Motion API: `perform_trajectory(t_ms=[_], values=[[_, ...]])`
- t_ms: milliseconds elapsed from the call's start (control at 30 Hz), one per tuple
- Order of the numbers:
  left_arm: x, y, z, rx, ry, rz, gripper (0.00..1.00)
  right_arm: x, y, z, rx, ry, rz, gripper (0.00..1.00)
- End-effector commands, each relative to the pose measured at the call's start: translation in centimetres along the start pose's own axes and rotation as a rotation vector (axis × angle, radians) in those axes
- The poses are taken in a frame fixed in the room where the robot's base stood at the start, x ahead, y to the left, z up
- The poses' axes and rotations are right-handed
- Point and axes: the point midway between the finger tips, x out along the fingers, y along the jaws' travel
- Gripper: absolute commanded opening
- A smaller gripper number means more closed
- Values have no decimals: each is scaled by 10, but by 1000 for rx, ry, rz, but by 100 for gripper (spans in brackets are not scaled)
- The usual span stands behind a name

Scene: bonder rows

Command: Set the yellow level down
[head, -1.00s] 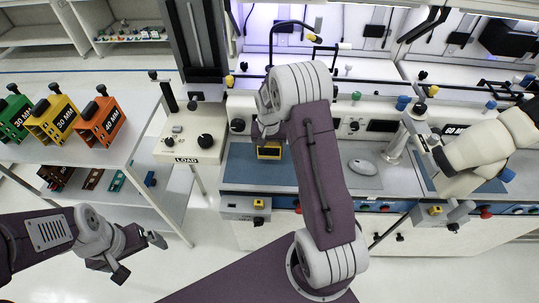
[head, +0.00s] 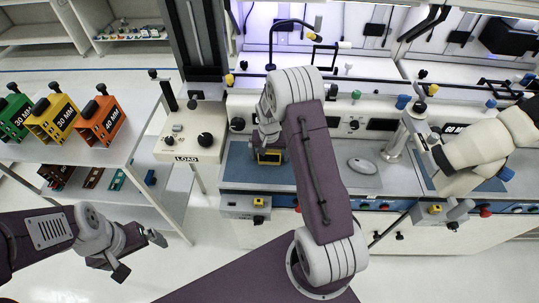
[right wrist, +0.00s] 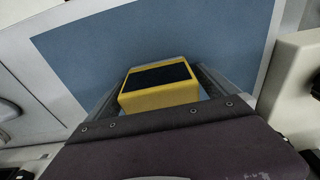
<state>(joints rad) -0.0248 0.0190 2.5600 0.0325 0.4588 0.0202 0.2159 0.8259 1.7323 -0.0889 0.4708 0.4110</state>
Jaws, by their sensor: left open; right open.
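The yellow level (head: 269,157), a small yellow block with a dark top panel, is over the blue mat (head: 237,170) on the bench in the head view. It also shows in the right wrist view (right wrist: 160,98), where it looks to be resting on the mat, though its underside is hidden. My right gripper (right wrist: 158,88) is open, with a finger on each side of the level. In the head view my right arm partly covers it. My left gripper (head: 140,256) is open and empty, low at the left, away from the bench.
A white shelf table (head: 118,165) at the left holds green, yellow (head: 54,118) and orange (head: 101,121) blocks. A box marked LOAD (head: 188,140) stands left of the mat. A grey mouse-like object (head: 362,166) and a microscope (head: 470,155) are to the right.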

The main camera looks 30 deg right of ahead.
Motion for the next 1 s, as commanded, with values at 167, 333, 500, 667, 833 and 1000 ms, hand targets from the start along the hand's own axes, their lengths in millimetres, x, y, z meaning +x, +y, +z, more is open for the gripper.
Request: perform_trajectory(t_ms=[167,333,500,667,833,1000], values=[[-4,0,0,0,0,0,100,-7,0,-1,0,1,0,98],[-1,0,0,0,0,0,100,-37,-1,-2,0,5,-2,98],[-1,0,0,0,0,0,100,-77,-1,-2,-1,5,-2,98],[-1,0,0,0,0,0,100,-108,0,-1,0,4,-1,98],[-1,0,0,0,0,0,100,-123,0,-1,0,1,0,98],[-1,0,0,0,0,0,100,-126,-2,7,-20,-3,-3,98]])
